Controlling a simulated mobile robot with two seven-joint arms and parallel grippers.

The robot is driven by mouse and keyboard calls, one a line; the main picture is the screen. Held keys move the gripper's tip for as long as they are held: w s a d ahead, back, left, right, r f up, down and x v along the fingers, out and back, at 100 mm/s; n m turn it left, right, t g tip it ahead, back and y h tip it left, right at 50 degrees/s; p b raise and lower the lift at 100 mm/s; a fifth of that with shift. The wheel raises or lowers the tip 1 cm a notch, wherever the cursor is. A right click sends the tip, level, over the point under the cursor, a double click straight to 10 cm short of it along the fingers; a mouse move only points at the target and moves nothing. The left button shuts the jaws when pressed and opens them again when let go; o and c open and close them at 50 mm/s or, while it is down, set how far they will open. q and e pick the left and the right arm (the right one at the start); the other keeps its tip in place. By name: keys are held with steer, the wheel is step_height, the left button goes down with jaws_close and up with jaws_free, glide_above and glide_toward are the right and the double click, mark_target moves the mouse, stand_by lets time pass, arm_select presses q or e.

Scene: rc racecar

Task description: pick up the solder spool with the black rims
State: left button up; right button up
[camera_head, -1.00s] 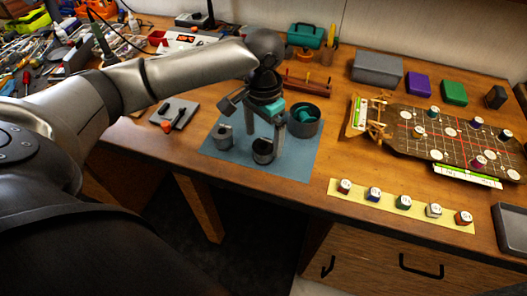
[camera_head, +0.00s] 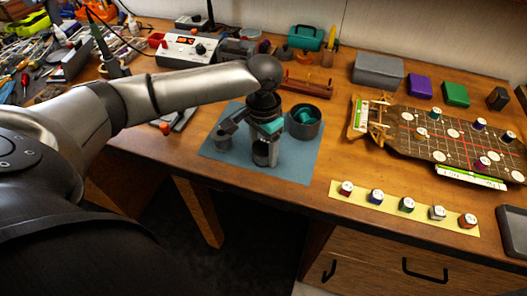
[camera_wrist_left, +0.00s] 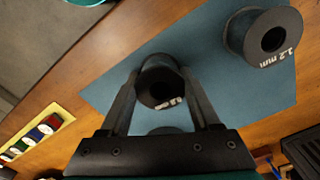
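In the head view my left gripper (camera_head: 264,143) is low over the front of the blue mat (camera_head: 302,172). A dark-rimmed spool (camera_head: 261,158) stands under and between its fingers, partly hidden. My right gripper is not in view.
A dark round tin (camera_head: 304,127) with something teal inside stands right of the gripper. A yellow strip (camera_head: 335,194) with several small labelled pots lies to the right. A pegged wooden rack (camera_head: 308,82) and a soldering station (camera_head: 188,46) are behind. The mat's front right is bare.

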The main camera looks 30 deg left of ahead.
arm_select(q)
jaws_close()
stand_by(0.4)
